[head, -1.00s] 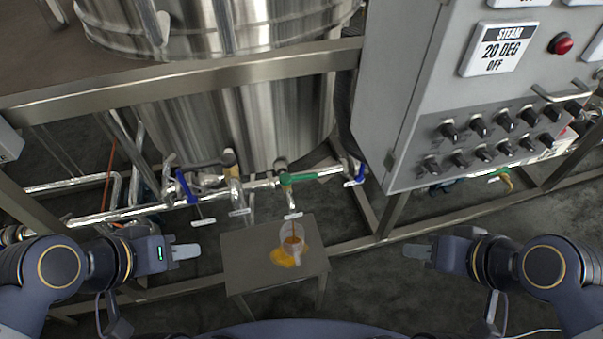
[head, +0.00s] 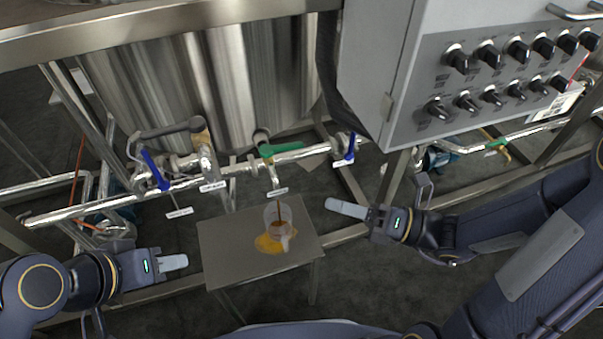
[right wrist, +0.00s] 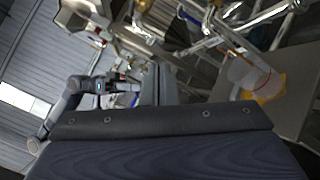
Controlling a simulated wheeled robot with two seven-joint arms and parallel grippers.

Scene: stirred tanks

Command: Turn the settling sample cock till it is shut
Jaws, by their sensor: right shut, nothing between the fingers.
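A cock with a green handle (head: 281,149) sits on the pipe in front of the steel tank, its handle lying roughly along the pipe. Its small tag (head: 278,191) is too small to read. A brown stream runs down below it into a clear jug (head: 279,216), with an orange-yellow puddle (head: 268,244) around the jug's foot. The jug also shows in the right wrist view (right wrist: 247,76). My right gripper (head: 347,209) is shut and empty, right of the jug and below the green handle, touching nothing. My left gripper (head: 174,262) looks shut and empty, left of the small table.
The jug stands on a small steel table (head: 222,250). Blue-handled valves sit left (head: 155,170) and right (head: 351,147) of the green one on the same pipe. A grey control cabinet (head: 375,70) with several black knobs overhangs at the upper right.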

